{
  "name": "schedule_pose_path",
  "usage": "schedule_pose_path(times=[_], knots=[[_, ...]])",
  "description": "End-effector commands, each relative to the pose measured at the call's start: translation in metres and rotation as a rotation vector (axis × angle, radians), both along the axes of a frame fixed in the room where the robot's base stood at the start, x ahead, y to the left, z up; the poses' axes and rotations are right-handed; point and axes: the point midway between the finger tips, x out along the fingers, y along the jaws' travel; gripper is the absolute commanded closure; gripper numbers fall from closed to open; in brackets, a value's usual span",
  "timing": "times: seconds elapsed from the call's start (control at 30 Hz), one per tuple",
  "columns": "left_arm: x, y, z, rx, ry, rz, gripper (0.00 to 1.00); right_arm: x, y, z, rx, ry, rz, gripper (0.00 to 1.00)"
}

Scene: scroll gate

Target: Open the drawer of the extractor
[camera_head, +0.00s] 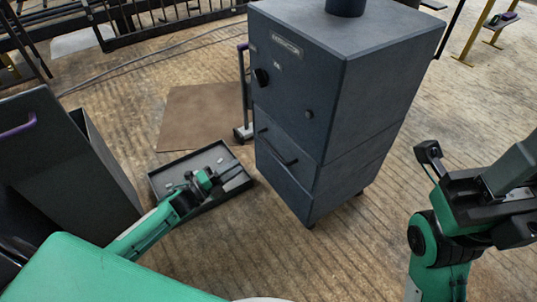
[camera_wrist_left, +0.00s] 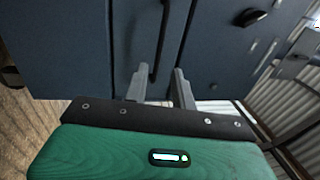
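The extractor (camera_head: 345,90) is a tall dark blue-grey cabinet, and its front also fills much of the left wrist view (camera_wrist_left: 65,45). Its lower drawer (camera_head: 285,158) looks shut and has a dark bar handle (camera_head: 277,148). My left gripper (camera_head: 212,175) is in front of and left of the drawer in the head view, with its fingers hard to make out there. In the left wrist view its two grey fingers (camera_wrist_left: 160,88) are open and empty. The drawer handle (camera_wrist_left: 161,40) lies ahead, roughly in line with the gap between them; contact does not show.
A dark shallow tray (camera_head: 238,184) lies on the floor behind my left gripper. A dark bin (camera_head: 70,150) stands at left and a brown mat (camera_head: 195,112) lies behind. My right arm (camera_head: 445,225) is at right, apart from the cabinet; its fingers are unclear.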

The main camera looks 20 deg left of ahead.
Motion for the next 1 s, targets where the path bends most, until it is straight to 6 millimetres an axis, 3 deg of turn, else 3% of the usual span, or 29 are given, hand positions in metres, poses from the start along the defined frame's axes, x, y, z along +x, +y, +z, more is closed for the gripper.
schedule_pose_path(times=[0.17, 0.7, 1.0], knots=[[0.012, -0.009, 0.004, 0.001, -0.008, -0.003, 0.74, -0.004, 0.002, 0.000, 0.001, -0.017, 0.010, 0.64], [0.088, -0.069, 0.020, 0.002, -0.006, -0.002, 0.74, -0.009, 0.008, 0.008, 0.013, -0.069, 0.036, 0.64], [0.106, -0.082, 0.026, 0.001, -0.004, -0.001, 0.74, -0.010, 0.006, 0.012, 0.024, -0.078, 0.039, 0.64]])
